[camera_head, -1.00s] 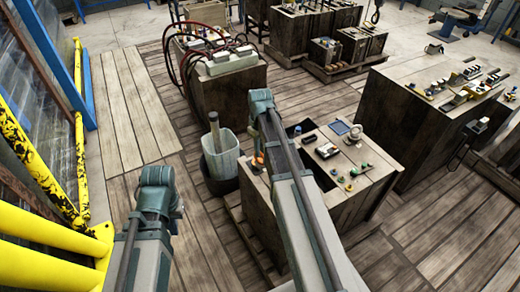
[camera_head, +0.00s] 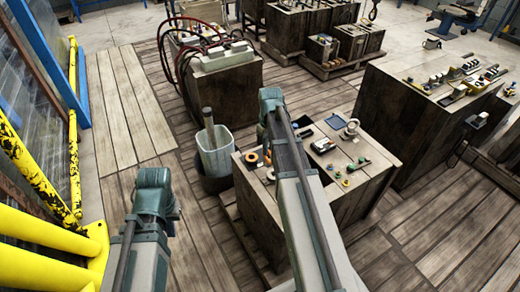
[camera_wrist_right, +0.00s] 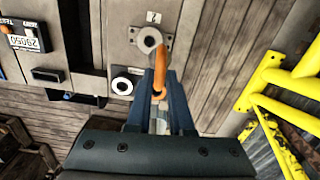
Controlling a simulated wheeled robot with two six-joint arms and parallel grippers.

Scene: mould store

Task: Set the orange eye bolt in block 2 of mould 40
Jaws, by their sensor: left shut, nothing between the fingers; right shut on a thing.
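In the right wrist view the orange eye bolt (camera_wrist_right: 163,68) is between the fingers of my right gripper (camera_wrist_right: 161,88), which is shut on it. Its upper end overlaps a grey round fitting (camera_wrist_right: 148,38) on a small screwed plate; I cannot tell whether they touch.
A counter reading 29050 (camera_wrist_right: 25,41) lies at the left in the wrist view. A grey bucket (camera_head: 217,150) stands left of the block. Hoses (camera_head: 180,62) hang over the block behind. Yellow railing (camera_head: 73,130) runs along the left.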

